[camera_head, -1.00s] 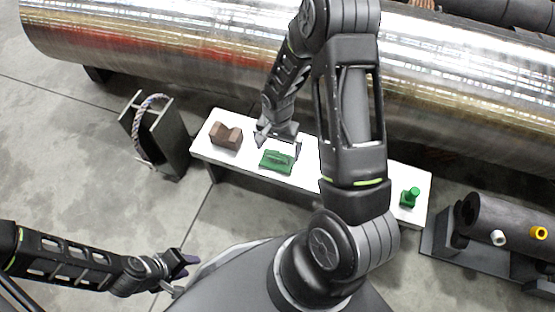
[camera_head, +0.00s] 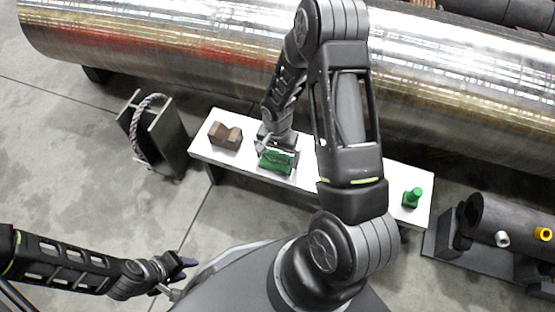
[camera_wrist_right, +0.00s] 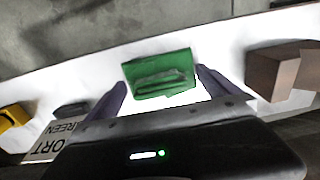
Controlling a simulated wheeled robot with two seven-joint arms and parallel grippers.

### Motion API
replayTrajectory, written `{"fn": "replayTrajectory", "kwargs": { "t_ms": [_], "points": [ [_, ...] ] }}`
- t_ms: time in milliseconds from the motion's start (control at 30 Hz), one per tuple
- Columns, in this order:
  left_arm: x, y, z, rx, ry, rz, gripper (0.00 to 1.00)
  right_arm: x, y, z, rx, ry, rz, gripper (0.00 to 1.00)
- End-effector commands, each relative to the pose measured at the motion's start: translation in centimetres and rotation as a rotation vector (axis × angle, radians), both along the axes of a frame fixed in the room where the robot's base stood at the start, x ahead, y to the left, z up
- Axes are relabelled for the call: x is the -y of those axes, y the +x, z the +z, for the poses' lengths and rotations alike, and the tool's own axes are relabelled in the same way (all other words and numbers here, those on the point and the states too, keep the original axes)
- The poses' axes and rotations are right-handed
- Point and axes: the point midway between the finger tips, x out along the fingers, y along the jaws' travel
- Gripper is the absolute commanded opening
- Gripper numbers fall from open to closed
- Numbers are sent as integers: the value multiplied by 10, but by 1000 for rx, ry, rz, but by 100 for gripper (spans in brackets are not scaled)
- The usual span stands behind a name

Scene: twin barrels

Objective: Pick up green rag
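The green rag (camera_head: 276,161) lies folded on the white bench (camera_head: 307,178), right of a brown block. My right gripper (camera_head: 277,148) is over the rag, pointing down. In the right wrist view the rag (camera_wrist_right: 160,76) sits between and slightly beyond the open fingertips (camera_wrist_right: 162,78), with a gap on each side. Whether the fingers are level with the rag is hard to tell. My left gripper (camera_head: 182,275) is at the lower left, away from the bench; its finger opening is too small to judge.
A brown notched block (camera_head: 225,136) and a green knobbed piece (camera_head: 412,197) stand on the bench. A large metal cylinder (camera_head: 180,40) lies behind it. A grey holder with a rope handle (camera_head: 165,138) stands left; a dark pipe fixture (camera_head: 500,225) stands right.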

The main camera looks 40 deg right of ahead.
Motion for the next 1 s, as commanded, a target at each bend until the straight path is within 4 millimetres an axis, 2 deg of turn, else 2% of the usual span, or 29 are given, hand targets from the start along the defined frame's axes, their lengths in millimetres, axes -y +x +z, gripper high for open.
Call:
{"fn": "replayTrajectory", "kwargs": {
  "t_ms": [67,567,833,1000],
  "points": [
    [0,0,0,0,0,0,36,0,0,0,0,0,0,94],
    [0,0,0,-1,0,0,36,0,0,0,0,0,0,53],
    [0,0,1,-1,0,0,36,0,0,2,1,0,0,53],
    [1,-1,7,-3,-2,-3,36,0,1,19,3,-1,1,53]
  ]
}}
